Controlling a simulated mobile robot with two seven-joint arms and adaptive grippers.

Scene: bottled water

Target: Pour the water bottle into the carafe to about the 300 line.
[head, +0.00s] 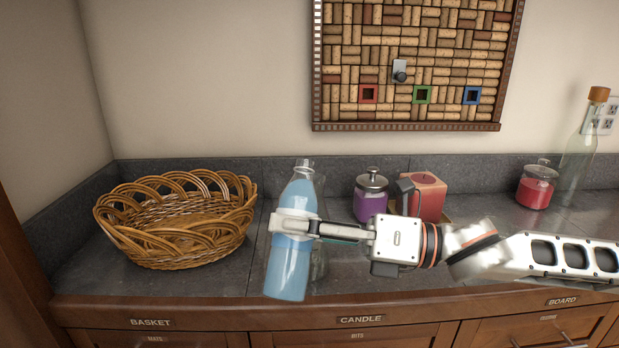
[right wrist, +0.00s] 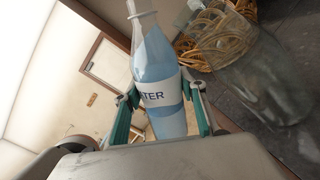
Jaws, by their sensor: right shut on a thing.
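The water bottle (head: 287,270) is clear plastic with light blue water and a white label, and it leans slightly in the head view. My right gripper (head: 293,226) is shut around its middle, coming from the right. In the right wrist view, the bottle (right wrist: 155,60) stands between the two fingers of the gripper (right wrist: 166,108), with the label's "TER" showing. Its neck shows no cap. The clear glass carafe (right wrist: 262,85) is just beyond the bottle in that view; in the head view it is mostly hidden behind the bottle. Its marks cannot be read. My left gripper is out of view.
A wicker basket (head: 180,240) stands on the left of the counter. A purple candle jar (head: 370,205) and a red candle (head: 428,195) stand behind my right arm. A red jar (head: 535,192) and a tall corked bottle (head: 580,150) are at the right. A cork board (head: 420,60) hangs above.

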